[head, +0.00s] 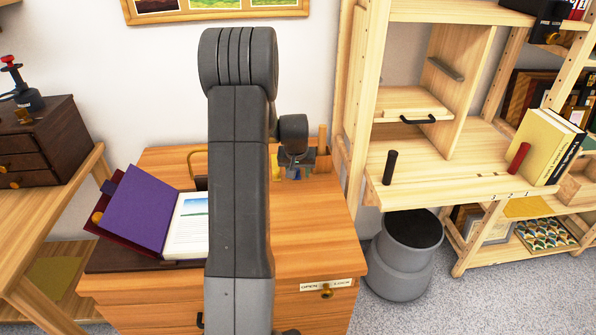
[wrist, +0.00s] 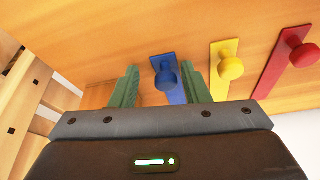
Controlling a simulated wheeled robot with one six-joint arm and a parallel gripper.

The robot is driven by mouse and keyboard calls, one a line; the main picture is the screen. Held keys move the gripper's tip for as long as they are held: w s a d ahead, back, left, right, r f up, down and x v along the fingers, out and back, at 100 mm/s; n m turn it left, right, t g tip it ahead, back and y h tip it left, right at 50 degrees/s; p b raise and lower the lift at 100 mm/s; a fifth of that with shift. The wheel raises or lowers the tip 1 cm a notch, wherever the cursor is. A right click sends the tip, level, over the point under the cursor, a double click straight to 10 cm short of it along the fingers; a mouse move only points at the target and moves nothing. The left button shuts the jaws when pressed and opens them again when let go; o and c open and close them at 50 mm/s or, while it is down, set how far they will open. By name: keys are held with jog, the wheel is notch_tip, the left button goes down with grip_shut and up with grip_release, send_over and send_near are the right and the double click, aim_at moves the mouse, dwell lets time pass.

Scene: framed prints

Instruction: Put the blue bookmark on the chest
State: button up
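In the wrist view, the blue bookmark (wrist: 166,76), a flat strip with a round knob, lies on a wood surface between the green fingers of my gripper (wrist: 165,90). The fingers are open, with gaps on both sides of it. In the head view, my gripper (head: 295,163) is at the back right of a wooden cabinet top, partly hidden by my arm. A dark brown chest with drawers (head: 38,145) stands on the wooden table at the left.
Yellow (wrist: 226,68) and red (wrist: 286,62) bookmarks lie right of the blue one. An open purple book (head: 143,208) lies on the cabinet top (head: 310,240). A shelf unit (head: 450,180) and grey bin (head: 403,265) stand at the right. A black device (head: 28,97) sits on the chest.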

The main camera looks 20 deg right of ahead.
jog(key=shift+r, duration=0.1)
jog(key=shift+r, duration=0.25)
jog(key=p+v, duration=0.1)
jog(key=v, duration=1)
jog(key=shift+s+a+r, duration=0.15)
jog(key=shift+s+r, duration=0.05)
jog(key=shift+r, duration=0.1)
dwell(0.6)
